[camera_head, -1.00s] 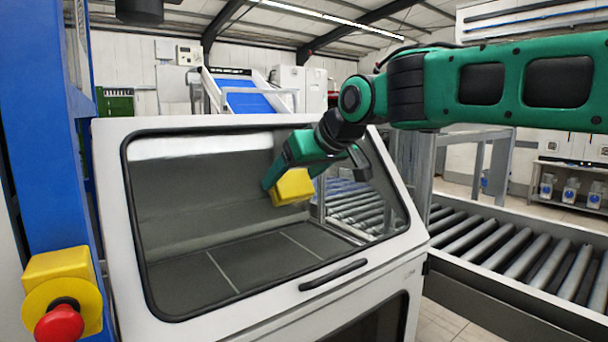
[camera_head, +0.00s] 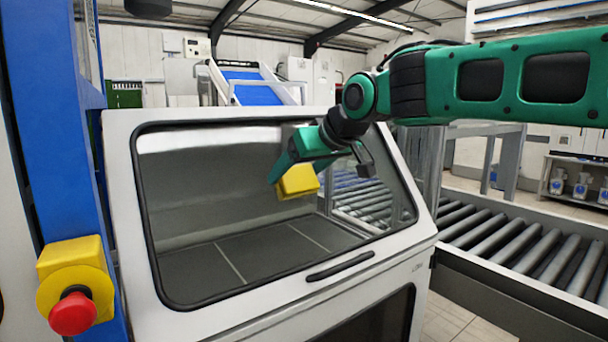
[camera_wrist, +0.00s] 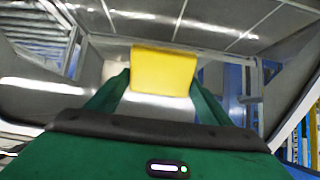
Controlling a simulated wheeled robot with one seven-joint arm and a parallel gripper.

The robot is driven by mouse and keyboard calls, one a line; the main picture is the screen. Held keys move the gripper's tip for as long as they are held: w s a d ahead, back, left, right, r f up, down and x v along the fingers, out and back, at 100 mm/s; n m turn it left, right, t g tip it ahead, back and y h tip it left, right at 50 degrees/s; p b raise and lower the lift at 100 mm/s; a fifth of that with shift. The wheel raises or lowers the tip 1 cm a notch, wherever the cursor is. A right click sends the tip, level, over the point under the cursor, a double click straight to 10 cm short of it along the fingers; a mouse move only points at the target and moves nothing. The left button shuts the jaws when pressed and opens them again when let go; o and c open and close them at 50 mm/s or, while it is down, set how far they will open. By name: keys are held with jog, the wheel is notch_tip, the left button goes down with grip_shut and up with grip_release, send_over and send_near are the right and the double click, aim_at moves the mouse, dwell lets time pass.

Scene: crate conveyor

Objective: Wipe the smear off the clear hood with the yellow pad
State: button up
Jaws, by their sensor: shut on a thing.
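The clear hood (camera_head: 185,262) is a tilted see-through window in a white frame with a dark seal and a dark handle. My gripper (camera_head: 296,172) is shut on the yellow pad (camera_head: 298,182), in front of the upper right part of the window. In the wrist view the pad (camera_wrist: 163,71) sits between the two green fingers. Whether it touches the window is hard to tell. A pale, blurry patch (camera_wrist: 114,70) shows just left of the pad in the wrist view and may be the smear. I cannot make out the smear in the head view.
A red stop button on a yellow box (camera_head: 73,312) is on the blue post (camera_head: 52,150) at the left. A roller conveyor (camera_head: 520,245) runs at the right. A blue sloped belt (camera_head: 255,93) stands behind the hood. The window's left and lower parts are clear.

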aim_at(311, 168)
jog(key=shift+x, duration=0.75)
